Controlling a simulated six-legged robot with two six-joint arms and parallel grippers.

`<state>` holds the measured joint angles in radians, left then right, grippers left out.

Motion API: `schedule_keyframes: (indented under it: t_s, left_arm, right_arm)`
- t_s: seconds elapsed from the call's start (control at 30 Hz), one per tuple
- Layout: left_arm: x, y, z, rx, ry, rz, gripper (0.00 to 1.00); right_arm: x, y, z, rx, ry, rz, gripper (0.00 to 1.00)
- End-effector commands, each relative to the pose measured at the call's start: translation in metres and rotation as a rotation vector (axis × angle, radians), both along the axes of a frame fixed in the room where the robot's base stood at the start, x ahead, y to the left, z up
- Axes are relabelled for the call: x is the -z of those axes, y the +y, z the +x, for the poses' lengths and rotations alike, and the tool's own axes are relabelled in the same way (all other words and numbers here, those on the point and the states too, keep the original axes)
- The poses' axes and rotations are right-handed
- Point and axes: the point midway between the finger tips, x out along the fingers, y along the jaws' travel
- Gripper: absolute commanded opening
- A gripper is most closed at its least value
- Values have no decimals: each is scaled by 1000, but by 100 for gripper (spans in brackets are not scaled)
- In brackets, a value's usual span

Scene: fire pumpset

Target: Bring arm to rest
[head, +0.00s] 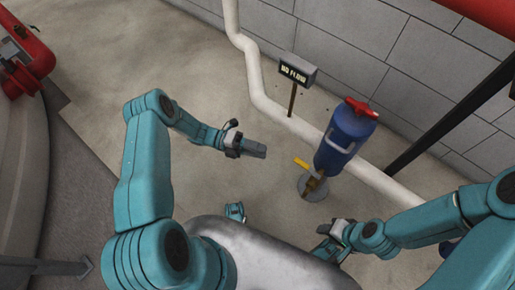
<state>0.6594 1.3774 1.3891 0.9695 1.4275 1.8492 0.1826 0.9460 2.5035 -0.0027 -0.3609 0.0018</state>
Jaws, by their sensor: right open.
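My left arm comes in from the left, bent at the elbow. Its gripper (256,150) points right over bare floor, left of the blue cylinder, and holds nothing that I can see. Whether its fingers are apart does not show from this angle. My right arm comes in from the lower right. Its gripper (322,232) is open and low in front of the blue cylinder, apart from it, with nothing visible between its fingers.
A blue cylinder (345,140) with a red top handle (362,108) and yellow lever (301,163) stands on the floor. Behind it are a white pipe (262,92), a "NO FLOW" sign (297,72) and a block wall (345,40). Red equipment (25,60) is far left.

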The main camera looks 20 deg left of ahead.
Motion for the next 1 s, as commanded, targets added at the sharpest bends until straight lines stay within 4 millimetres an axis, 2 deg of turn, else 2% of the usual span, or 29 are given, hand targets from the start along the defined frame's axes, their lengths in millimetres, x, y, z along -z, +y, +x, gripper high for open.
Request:
schedule_keyframes:
  t_s: [0.57,0.67,0.73,0.77,0.83,0.9,1.0]
  left_arm:
    - [-2,-4,1,10,-3,0,34]
    - [-18,-16,13,54,-46,18,34]
    - [-40,-35,11,120,-66,18,34]
    - [-49,-46,4,166,-66,18,34]
    - [-58,-73,-24,294,-76,84,34]
    - [-53,-91,-57,425,-166,193,34]
    - [-37,-101,-110,646,-417,353,34]
  right_arm:
    - [0,0,0,1,0,0,43]
    - [0,0,0,1,0,0,43]
    - [0,0,0,0,0,0,43]
    - [0,0,0,0,0,0,43]
    - [0,0,0,1,0,0,43]
    - [0,0,0,1,0,0,43]
    - [0,0,0,1,0,0,43]
